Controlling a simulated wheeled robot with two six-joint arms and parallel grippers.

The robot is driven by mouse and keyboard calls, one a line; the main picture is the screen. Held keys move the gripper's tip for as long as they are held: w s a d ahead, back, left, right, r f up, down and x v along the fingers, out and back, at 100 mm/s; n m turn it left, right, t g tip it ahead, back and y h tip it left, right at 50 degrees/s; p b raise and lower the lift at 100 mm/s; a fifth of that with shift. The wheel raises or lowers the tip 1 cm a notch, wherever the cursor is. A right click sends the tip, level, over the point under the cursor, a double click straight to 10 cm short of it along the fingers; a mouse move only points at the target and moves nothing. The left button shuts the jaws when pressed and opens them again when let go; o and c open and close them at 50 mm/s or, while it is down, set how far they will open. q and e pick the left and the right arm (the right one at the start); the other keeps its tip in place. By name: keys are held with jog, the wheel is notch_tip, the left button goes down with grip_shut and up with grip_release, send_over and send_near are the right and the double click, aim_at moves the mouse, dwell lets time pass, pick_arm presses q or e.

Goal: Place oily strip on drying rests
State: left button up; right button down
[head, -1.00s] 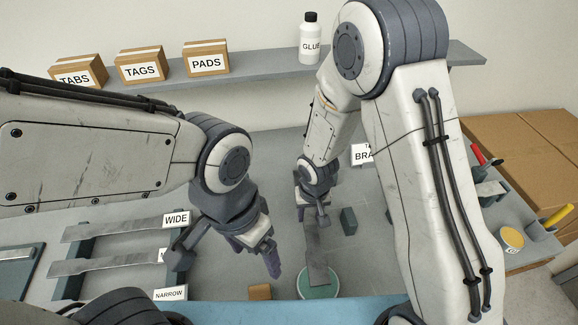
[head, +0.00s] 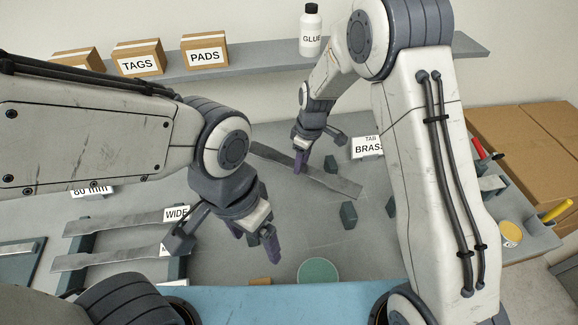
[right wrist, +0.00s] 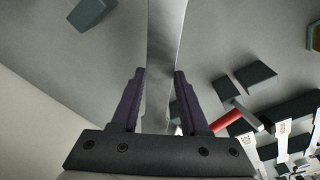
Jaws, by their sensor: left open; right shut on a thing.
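A long grey metal strip (head: 335,181) is held by my right gripper (head: 300,163), which is shut on it. The strip slants from upper left to lower right over the table, and I cannot tell its height. In the right wrist view the strip (right wrist: 165,60) runs lengthwise between the right fingers (right wrist: 159,85). Small dark green blocks, which look like the rests, stand near the strip: one just behind it (head: 331,162), one in front (head: 348,214), one to the right (head: 391,207). My left gripper (head: 254,240) is open and empty at the centre left.
A round green pad (head: 318,271) lies at the front. Strips on a rack with a WIDE label (head: 176,214) are at left. A BRASS label (head: 368,147) stands behind the blocks. A yellow-topped can (head: 511,233) and tools are at right. A shelf holds boxes and a glue bottle (head: 311,30).

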jog(key=w+a+r+n+g+p, duration=0.1)
jog(key=w+a+r+n, duration=0.2)
jog(key=w+r+n, duration=0.35)
jog(key=shift+n, duration=0.85)
jog(key=f+p, duration=0.1)
jog(key=f, duration=0.2)
jog(key=s+f+p, duration=0.1)
jog(key=f, duration=0.3)
jog(key=s+f+p, duration=0.1)
jog(key=f, duration=0.2)
jog(key=shift+f, duration=0.3)
jog(key=shift+f, duration=0.2)
jog(key=shift+c, duration=2)
grip_release()
